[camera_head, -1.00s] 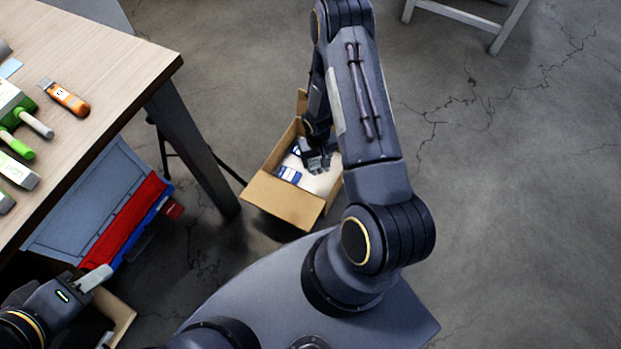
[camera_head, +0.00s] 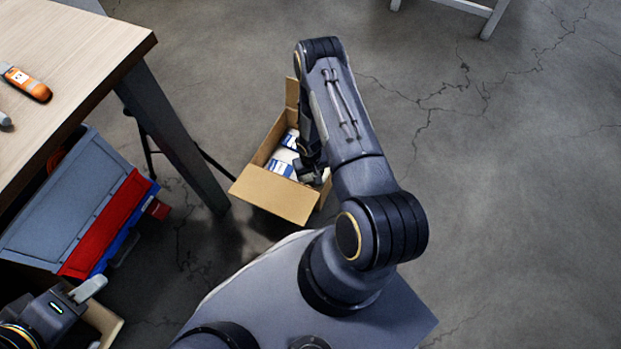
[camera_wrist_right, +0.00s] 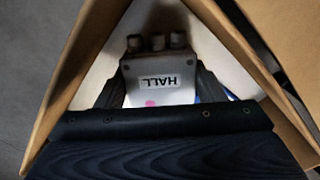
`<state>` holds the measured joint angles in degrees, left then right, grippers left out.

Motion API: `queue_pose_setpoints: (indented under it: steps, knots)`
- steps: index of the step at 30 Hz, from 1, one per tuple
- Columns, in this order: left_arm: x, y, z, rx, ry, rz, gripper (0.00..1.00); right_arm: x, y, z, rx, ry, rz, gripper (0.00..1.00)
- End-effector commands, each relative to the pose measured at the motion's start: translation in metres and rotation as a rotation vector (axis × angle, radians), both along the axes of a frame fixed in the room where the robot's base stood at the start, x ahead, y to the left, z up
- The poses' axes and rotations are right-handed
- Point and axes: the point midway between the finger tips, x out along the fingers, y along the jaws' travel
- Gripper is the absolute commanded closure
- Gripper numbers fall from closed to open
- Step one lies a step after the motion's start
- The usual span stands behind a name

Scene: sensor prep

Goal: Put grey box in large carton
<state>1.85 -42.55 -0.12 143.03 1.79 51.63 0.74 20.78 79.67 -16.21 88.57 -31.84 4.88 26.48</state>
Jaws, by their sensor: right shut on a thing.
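The grey box (camera_wrist_right: 158,78), marked HALL and with several dark knobs at one end, shows in the right wrist view between the fingers of my right gripper (camera_wrist_right: 160,92), which is shut on it. In the head view, my right gripper (camera_head: 308,172) reaches down into the open large carton (camera_head: 272,194), and my arm hides the box there. The carton's walls also surround the box in the right wrist view (camera_wrist_right: 88,60). I cannot tell whether the box touches the carton floor. My left gripper (camera_head: 88,288) is at the lower left, and its jaw gap is unclear.
White and blue packs (camera_head: 284,160) lie inside the carton. A wooden table (camera_head: 60,70) with an orange tool (camera_head: 27,83) stands at the left. Blue and red bins (camera_head: 100,225) and another carton (camera_head: 104,322) are below it. The floor right of my arm is clear.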

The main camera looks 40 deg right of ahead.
Motion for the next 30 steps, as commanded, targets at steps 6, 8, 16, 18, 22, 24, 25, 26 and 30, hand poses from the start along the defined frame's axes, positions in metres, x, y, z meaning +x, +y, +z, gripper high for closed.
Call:
queue_pose_setpoints:
  steps: [6, 8, 16, 18, 22, 24, 25, 26, 30]
  knots:
    - [0.0, 0.0, -0.013, 0.0, 0.0, 0.0, 0.64, 0.0, 0.0, -0.03, 0.0, 0.0, -0.001, 0.63]
    - [0.0, 0.0, -0.012, 0.0, 0.0, 0.0, 0.64, 0.0, 0.0, -0.029, 0.0, 0.0, -0.001, 0.63]
    - [0.0, 0.0, -0.017, 0.0, 0.0, 0.0, 0.64, 0.0, 0.0, -0.033, 0.0, 0.0, -0.001, 0.63]
    - [0.0, 0.0, -0.016, 0.0, 0.0, 0.0, 0.64, 0.0, 0.0, -0.032, 0.0, 0.0, 0.0, 0.34]
    - [0.0, 0.0, -0.016, 0.0, 0.0, 0.0, 0.64, 0.0, 0.0, -0.032, 0.0, 0.0, 0.0, 0.17]
    - [0.0, 0.0, -0.016, 0.0, 0.0, 0.0, 0.64, 0.0, 0.0, -0.032, 0.0, 0.0, 0.0, 0.16]
    - [0.0, 0.0, -0.016, 0.0, 0.0, 0.0, 0.64, 0.0, 0.0, -0.032, 0.0, 0.0, 0.0, 0.16]
    - [0.0, 0.0, -0.016, 0.0, 0.0, 0.0, 0.64, 0.0, 0.0, -0.032, 0.0, 0.0, 0.0, 0.16]
    - [0.0, 0.0, -0.015, 0.0, 0.0, 0.0, 0.64, 0.0, 0.0, -0.031, 0.0, 0.0, -0.001, 0.16]
